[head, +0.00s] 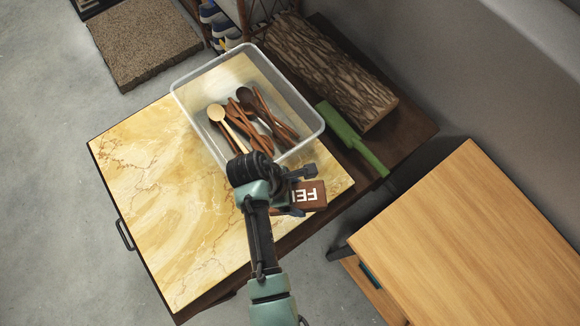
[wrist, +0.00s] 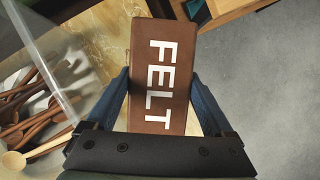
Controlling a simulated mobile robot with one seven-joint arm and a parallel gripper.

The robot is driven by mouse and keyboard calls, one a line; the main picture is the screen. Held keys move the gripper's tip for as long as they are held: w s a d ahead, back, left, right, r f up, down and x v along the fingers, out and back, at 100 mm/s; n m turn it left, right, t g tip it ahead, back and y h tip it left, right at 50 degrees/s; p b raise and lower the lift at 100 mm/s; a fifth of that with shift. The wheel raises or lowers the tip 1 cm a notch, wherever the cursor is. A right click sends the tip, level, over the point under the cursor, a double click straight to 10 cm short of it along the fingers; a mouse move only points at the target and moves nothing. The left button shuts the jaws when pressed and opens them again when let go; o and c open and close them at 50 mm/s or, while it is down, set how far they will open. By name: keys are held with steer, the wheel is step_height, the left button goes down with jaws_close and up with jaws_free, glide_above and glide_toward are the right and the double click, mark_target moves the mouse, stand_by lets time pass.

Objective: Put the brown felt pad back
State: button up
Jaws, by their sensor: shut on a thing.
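The brown felt pad (wrist: 160,75) is a brown block with white letters reading FELT. My gripper (wrist: 163,95) is shut on it, one blue finger on each long side, in the wrist view. In the head view the pad (head: 309,196) sticks out to the right of my gripper (head: 292,196), over the right edge of the marble-topped table (head: 150,190). The pad appears to be held above the table; how high is hard to tell. Part of the pad is hidden by my gripper.
A green-handled tool (head: 350,137) and a bark-textured log (head: 335,75) lie behind. A light wooden table (head: 480,240) stands at right, with a gap of floor between.

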steer(key=n, duration=0.2)
steer(key=a+n+t, duration=0.1)
steer(key=r+n+t, duration=0.1)
steer(key=n, duration=0.1)
steer(key=shift+w+a+n+y+b, duration=0.1)
steer(key=shift+a+n+y+b, duration=0.2)
steer(key=shift+y+b, duration=0.1)
steer(key=shift+f, duration=0.25)
step_height(320, 180, down, 9)
steer(key=shift+f+b, duration=0.15)
steer(key=shift+b, duration=0.5)
steer(key=o, duration=1.2)
steer(key=shift+f, duration=0.1)
